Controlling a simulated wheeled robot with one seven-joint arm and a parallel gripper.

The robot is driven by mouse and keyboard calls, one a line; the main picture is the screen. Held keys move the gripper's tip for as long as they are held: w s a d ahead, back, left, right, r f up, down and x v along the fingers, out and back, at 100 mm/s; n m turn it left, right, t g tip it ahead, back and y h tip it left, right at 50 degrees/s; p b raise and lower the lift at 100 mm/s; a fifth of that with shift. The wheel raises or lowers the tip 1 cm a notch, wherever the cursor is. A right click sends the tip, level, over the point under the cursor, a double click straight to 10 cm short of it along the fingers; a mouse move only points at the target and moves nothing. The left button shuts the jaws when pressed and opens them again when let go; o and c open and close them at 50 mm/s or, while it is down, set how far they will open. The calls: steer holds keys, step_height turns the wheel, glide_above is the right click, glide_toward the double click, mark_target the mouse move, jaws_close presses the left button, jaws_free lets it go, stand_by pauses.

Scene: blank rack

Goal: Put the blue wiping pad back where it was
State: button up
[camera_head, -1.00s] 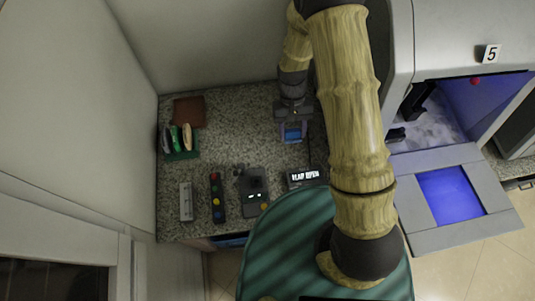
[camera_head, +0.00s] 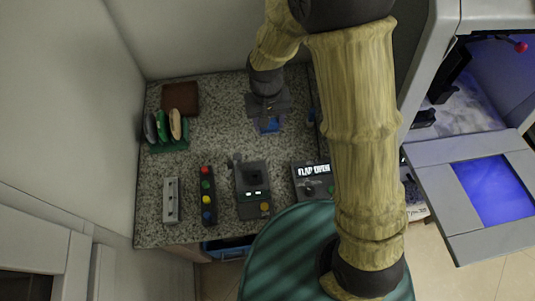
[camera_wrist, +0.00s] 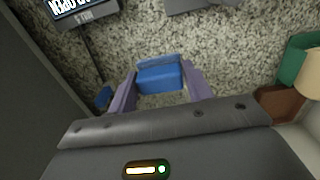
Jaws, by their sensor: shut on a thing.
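The blue wiping pad (camera_wrist: 159,79) is between the two purple-grey fingers of my gripper (camera_wrist: 160,86) in the wrist view. My gripper (camera_head: 268,108) is shut on it, over the back of the speckled counter in the head view. The pad's blue edge (camera_head: 270,125) shows below the gripper there; whether it touches the counter I cannot tell. The green rack (camera_head: 169,147) stands at the counter's left, apart from my gripper, and holds grey, green and tan pads upright. Part of the rack (camera_wrist: 292,62) shows at the wrist view's right edge. Its slots are hard to make out.
A brown square (camera_head: 180,97) lies behind the rack. A grey switch strip (camera_head: 172,201), a coloured-button strip (camera_head: 208,195), a joystick box (camera_head: 253,188) and a "FLAP OPEN" display box (camera_head: 313,182) line the front. The machine's flap (camera_head: 440,205) hangs open at right. Counter between rack and gripper is clear.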

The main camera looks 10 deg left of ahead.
steer(key=shift+a+f, duration=0.1)
steer(key=shift+a, duration=0.1)
glide_above(268, 148)
steer(key=shift+a+f, duration=0.15)
steer(key=shift+f, duration=2.95)
steer(key=shift+f, duration=1.9)
steer(key=shift+f, duration=0.2)
steer(key=o, duration=0.9)
steer(key=shift+o, duration=0.2)
